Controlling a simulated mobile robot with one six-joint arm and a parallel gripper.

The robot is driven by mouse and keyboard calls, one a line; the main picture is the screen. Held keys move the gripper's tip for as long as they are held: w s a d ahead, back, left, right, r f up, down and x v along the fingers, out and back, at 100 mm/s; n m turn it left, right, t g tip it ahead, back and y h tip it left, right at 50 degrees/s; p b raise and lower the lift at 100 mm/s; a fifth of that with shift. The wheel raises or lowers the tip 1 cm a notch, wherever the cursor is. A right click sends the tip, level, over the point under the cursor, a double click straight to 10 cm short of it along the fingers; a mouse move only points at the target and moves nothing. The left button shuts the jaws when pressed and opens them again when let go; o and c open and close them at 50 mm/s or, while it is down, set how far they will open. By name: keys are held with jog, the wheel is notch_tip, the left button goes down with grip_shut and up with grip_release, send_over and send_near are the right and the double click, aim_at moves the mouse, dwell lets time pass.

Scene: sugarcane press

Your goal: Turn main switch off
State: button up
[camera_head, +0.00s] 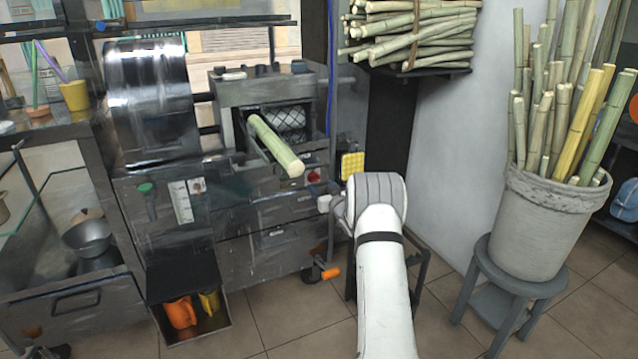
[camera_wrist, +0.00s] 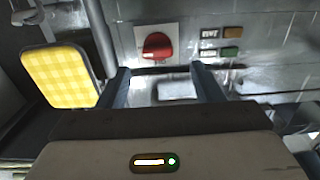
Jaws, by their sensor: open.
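The main switch is a red rotary knob (camera_wrist: 157,46) on a light square plate, on the grey metal front of the press. It also shows as a small red spot in the head view (camera_head: 313,176). In the wrist view the two fingers of my gripper (camera_wrist: 163,80) are apart, with nothing between them. The knob lies just beyond the fingertips, roughly centred between them, and does not appear gripped. In the head view my arm hides most of the gripper.
A yellow checked pad (camera_wrist: 62,74) stands close left of my gripper; it also shows in the head view (camera_head: 352,166). Small brown and green buttons (camera_wrist: 231,42) sit right of the knob. A cane stalk (camera_head: 275,147) sticks out of the press rollers above. A cane-filled bucket (camera_head: 545,220) stands right.

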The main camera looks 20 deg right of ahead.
aim_at(316, 180)
jog(key=shift+w+b, duration=0.45)
jog(key=shift+w, duration=1.95)
jog(key=shift+c, duration=0.2)
jog(key=c, duration=0.9)
jog(key=shift+d, duration=0.2)
jog(key=shift+c, duration=0.3)
jog(key=shift+a, duration=0.1)
